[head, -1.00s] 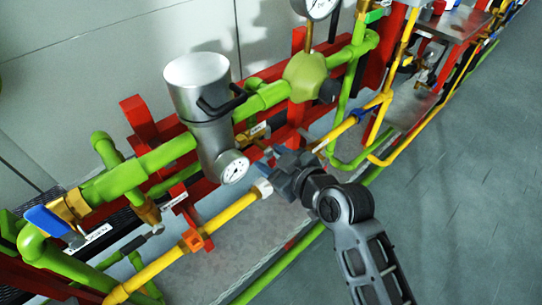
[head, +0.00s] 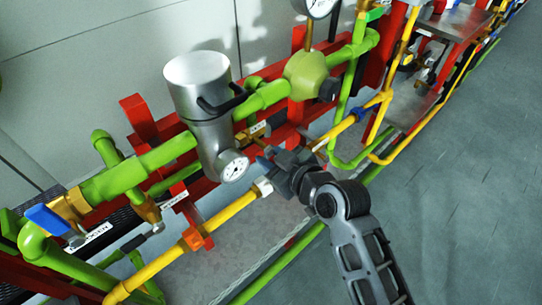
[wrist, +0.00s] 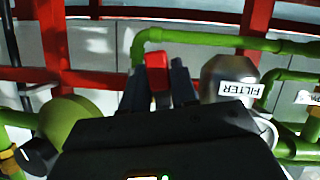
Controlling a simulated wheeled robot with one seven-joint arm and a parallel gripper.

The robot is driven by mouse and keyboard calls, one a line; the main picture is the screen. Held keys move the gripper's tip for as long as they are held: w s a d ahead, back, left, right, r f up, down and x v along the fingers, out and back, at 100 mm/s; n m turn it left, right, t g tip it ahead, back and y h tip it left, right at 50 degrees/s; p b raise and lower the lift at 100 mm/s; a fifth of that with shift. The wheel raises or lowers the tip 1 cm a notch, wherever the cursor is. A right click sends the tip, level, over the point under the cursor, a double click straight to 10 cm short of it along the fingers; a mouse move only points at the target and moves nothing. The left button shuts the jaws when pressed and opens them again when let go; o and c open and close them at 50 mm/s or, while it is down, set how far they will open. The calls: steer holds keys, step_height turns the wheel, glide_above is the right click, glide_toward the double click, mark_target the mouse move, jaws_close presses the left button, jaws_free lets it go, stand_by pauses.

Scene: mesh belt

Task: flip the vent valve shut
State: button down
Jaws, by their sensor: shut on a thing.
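In the wrist view a red handle (wrist: 157,72), which looks like the vent valve's lever, sits between the two dark fingers of my gripper (wrist: 159,82). The fingers are shut on it. The rest of that valve is hidden behind my gripper body. In the head view my gripper (head: 266,158) is at the pipework, just right of the silver canister's round gauge (head: 234,168). A small brass fitting with a white label (head: 256,128) shows just behind my gripper. The red handle cannot be made out there.
A silver filter canister (head: 197,85) stands close left of my gripper. A green regulator body (head: 306,74) is above right. A yellow pipe (head: 232,208) runs below. A blue-handled valve (head: 47,221) is at far left. The grey floor (head: 470,180) at right is clear.

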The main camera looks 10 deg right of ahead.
steer(key=shift+s+a+f+m+g+y, duration=0.15)
steer(key=shift+a+m+g+y, duration=0.1)
steer(key=shift+m, duration=0.2)
steer(key=shift+s+a+r+m+g+y, duration=0.15)
steer(key=shift+m+y, duration=0.1)
steer(key=shift+m, duration=0.2)
steer(key=shift+f, duration=0.1)
steer(key=c, duration=1)
jaws_free()
steer(key=shift+o, duration=0.2)
steer(key=b+v, duration=0.1)
steer(key=v, duration=0.6)
steer(key=shift+s+d, duration=0.25)
steer(key=shift+d, duration=0.05)
